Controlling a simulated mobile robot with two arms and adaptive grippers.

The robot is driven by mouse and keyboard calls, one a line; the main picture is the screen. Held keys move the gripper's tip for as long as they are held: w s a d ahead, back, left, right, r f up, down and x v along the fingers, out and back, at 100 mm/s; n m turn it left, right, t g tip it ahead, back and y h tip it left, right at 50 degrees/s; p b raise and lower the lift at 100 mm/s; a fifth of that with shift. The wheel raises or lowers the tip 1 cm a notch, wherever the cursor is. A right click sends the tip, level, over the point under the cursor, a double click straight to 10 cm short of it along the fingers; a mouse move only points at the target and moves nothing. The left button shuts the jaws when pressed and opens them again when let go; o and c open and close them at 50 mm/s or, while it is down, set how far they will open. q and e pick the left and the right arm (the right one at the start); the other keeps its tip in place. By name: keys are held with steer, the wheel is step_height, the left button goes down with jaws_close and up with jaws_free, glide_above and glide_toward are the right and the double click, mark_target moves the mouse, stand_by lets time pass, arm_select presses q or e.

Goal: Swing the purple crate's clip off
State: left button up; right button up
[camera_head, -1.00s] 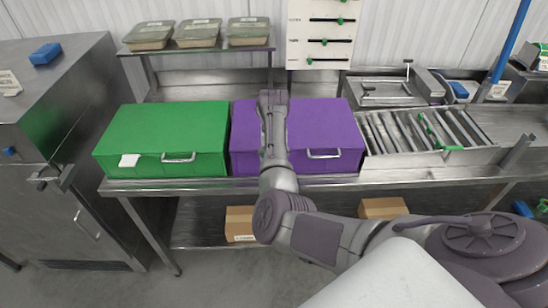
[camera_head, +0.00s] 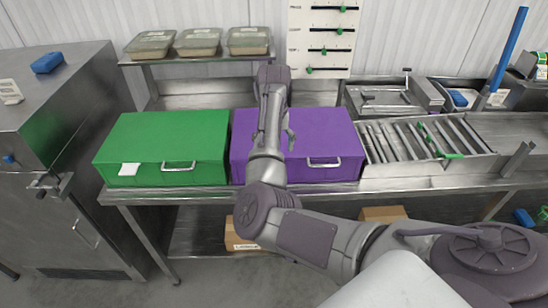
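The purple crate (camera_head: 325,135) stands shut on the steel counter, right of the green crate, with a metal handle (camera_head: 324,163) on its front. I cannot make out its clip; my arm covers part of the lid and front. My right arm reaches in from the lower right and up across the crate's left part. A small grey part of my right gripper (camera_head: 288,133) shows beside the forearm, above the lid. The rest of it is hidden behind the arm, so its opening and any contact are unclear. My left gripper is out of view.
The green crate (camera_head: 168,137) stands close on the left. A slatted metal tray (camera_head: 430,143) adjoins on the right. A shelf (camera_head: 199,60) with several lidded containers is behind. Cardboard boxes (camera_head: 384,213) sit on the lower shelf.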

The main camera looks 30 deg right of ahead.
step_height(320, 180, up, 3)
steer(key=shift+f, duration=0.15)
stand_by(0.4)
